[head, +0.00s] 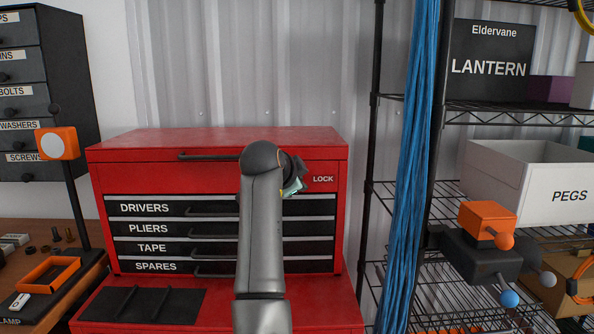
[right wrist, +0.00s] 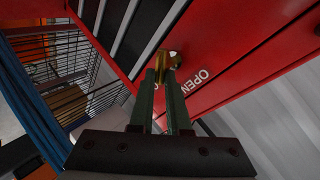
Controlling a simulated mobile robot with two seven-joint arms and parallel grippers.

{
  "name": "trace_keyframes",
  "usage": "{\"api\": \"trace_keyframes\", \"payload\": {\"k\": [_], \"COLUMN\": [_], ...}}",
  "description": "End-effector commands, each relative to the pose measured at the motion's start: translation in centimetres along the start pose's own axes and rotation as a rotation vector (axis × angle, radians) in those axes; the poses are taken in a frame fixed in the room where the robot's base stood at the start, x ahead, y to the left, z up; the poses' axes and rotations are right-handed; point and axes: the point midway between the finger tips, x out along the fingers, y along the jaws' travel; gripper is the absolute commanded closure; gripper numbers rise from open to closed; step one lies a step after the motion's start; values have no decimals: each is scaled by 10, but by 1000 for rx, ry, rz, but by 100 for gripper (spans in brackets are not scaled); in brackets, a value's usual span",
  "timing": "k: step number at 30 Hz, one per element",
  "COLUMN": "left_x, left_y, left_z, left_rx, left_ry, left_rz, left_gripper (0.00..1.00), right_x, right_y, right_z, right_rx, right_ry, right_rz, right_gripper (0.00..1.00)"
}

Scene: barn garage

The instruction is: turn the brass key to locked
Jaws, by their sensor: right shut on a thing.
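The red tool chest (head: 215,141) stands in the middle of the head view, with a LOCK label (head: 323,179) on its upper right front. My right gripper (head: 294,188) is at the chest front just left of that label, mostly hidden behind my own arm. In the right wrist view, the two green fingers of my right gripper (right wrist: 168,82) are shut on the brass key (right wrist: 176,59) at the red front. An OPEN label (right wrist: 201,80) is beside the key. My left gripper is not in view.
The chest has several labelled drawers (head: 152,229) below the lock. Blue cables (head: 411,160) hang by a wire shelf at right, which holds a white PEGS bin (head: 524,184). A lamp with an orange head (head: 56,143) and a dark drawer cabinet (head: 50,90) are at left.

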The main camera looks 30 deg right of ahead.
Motion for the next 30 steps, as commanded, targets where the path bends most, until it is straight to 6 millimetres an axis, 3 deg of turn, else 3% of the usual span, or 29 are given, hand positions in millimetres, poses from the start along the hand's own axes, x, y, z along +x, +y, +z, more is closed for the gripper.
{"api": "trace_keyframes", "payload": {"k": [15,30], "left_x": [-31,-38], "left_y": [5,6], "left_z": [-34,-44], "left_rx": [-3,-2], "left_ry": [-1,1], "left_rz": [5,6], "left_gripper": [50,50], "right_x": [3,5], "right_y": [6,9], "right_z": [0,2], "right_rx": [356,484], "right_ry": [-248,-336], "right_rz": [9,7], "right_gripper": [100,100]}}
